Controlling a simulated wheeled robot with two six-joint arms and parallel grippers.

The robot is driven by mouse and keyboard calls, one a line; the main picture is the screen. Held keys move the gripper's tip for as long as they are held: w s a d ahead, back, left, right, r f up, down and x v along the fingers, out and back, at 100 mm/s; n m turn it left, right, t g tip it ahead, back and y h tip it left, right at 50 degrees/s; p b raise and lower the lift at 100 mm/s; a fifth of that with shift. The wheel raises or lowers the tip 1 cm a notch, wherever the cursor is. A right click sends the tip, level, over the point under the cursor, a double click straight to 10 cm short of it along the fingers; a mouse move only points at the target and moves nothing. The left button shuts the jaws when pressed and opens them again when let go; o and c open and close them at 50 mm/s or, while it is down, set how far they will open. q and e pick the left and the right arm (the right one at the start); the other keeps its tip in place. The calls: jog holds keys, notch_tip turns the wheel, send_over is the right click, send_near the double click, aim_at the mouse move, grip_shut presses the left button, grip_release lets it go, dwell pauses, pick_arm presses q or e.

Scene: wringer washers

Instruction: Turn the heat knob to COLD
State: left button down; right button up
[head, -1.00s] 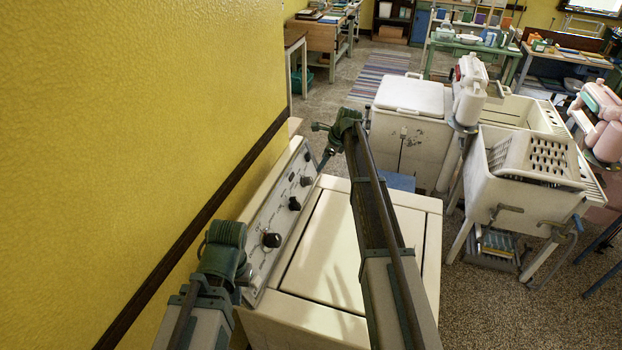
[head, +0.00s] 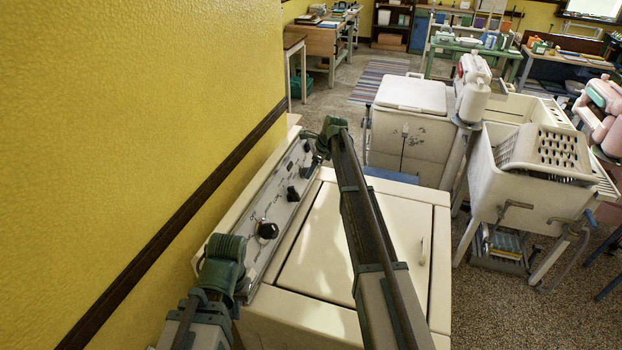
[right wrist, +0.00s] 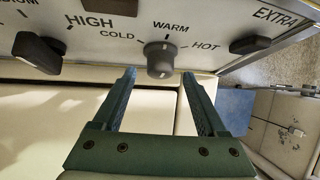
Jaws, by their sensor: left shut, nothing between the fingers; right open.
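The heat knob (right wrist: 160,58) is a round grey knob on the machine's control panel (right wrist: 212,22). In the right wrist view COLD is printed at its left, WARM above and HOT at its right. Its raised grip looks roughly upright, towards WARM. My right gripper (right wrist: 158,76) is open, its fingertips just below the knob and to either side of it, with nothing between them. In the head view my right arm reaches over the machine to the panel's far part. My left gripper (head: 222,268) is by the panel's near end, shut and empty; its fingertips are hardly visible.
Dark knobs flank the heat knob: one at the left (right wrist: 35,52) and one under EXTRA (right wrist: 250,44). The yellow wall (head: 150,130) stands close behind the panel. The machine's cream top (head: 322,245) is flat. White wringer washers (head: 408,125) stand beyond and to the right.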

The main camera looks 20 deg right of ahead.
jog(key=shift+b+x, duration=0.4)
jog(key=shift+x, duration=0.5)
grip_shut()
